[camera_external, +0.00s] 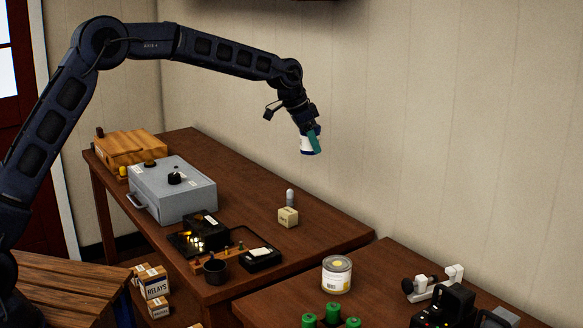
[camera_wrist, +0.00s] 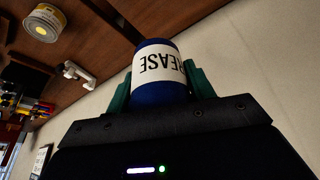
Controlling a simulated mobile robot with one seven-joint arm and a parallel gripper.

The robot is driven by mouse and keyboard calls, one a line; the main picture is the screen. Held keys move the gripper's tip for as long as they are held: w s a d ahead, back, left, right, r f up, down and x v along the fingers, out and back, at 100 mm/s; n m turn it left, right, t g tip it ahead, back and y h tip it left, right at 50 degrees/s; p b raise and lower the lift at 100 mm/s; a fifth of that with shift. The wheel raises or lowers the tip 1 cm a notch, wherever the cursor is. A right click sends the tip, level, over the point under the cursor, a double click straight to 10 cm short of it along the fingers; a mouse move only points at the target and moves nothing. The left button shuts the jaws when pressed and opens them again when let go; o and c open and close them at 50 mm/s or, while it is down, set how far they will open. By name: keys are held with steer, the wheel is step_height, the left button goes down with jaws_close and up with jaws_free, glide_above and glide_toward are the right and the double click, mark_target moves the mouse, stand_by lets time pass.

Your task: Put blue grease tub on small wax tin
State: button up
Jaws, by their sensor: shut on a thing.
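A similar tin shows in the wrist view (camera_wrist: 43,23).
Green-topped things (camera_external: 332,312) stand just in front of the tin. A black device (camera_external: 445,305) and a white fitting (camera_external: 453,273) are to its right. The far table holds a grey box (camera_external: 173,190), a cream block (camera_external: 288,217) and a dark mug (camera_external: 214,270).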

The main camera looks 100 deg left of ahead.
steer(key=w+d+r+m+h, duration=0.1)
steer(key=w+d+m, duration=0.15)
steer(key=d, duration=0.45)
steer(key=w+d+r+m, duration=0.1)
steer(key=w+d, duration=0.3)
steer(key=d, duration=0.3)
steer(key=m+h, duration=0.1)
steer(key=m, duration=0.2)
glide_above(345, 264)
steer(key=s, duration=0.1)
steer(key=f, duration=1.9)
steer(key=shift+s+a+f, duration=0.15)
steer(key=shift+a+f, duration=0.05)
steer(key=shift+f, duration=0.05)
steer(key=shift+f, duration=0.1)
steer(key=o, duration=1.1)
steer(key=shift+c, duration=0.2)
